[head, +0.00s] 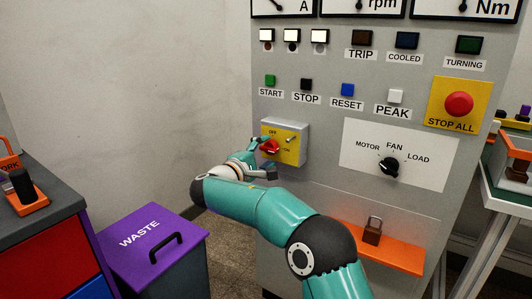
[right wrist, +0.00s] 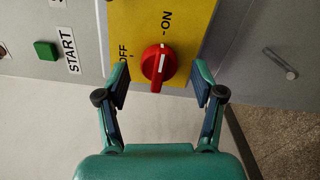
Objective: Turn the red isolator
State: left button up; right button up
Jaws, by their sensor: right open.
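The red isolator (head: 269,147) is a round knob on a yellow plate on a grey box on the panel front. In the right wrist view the red isolator (right wrist: 158,63) has a white line that runs up and down, roughly in line with the ON mark; OFF is to its left. My right gripper (head: 262,150) is at the box, in front of the knob. In the right wrist view its fingers (right wrist: 162,82) are open, one to each side of the knob, with gaps visible. My left gripper is not in view.
Beside the box is a black MOTOR/FAN/LOAD selector (head: 388,167). Below it an orange shelf (head: 405,252) holds a padlock (head: 373,231). A red STOP ALL button (head: 459,104) is upper right. A purple-lidded waste bin (head: 125,252) stands at left.

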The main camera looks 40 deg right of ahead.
jog(key=v, duration=1)
jog(key=shift+s+a, duration=0.15)
jog(key=shift+a, duration=0.05)
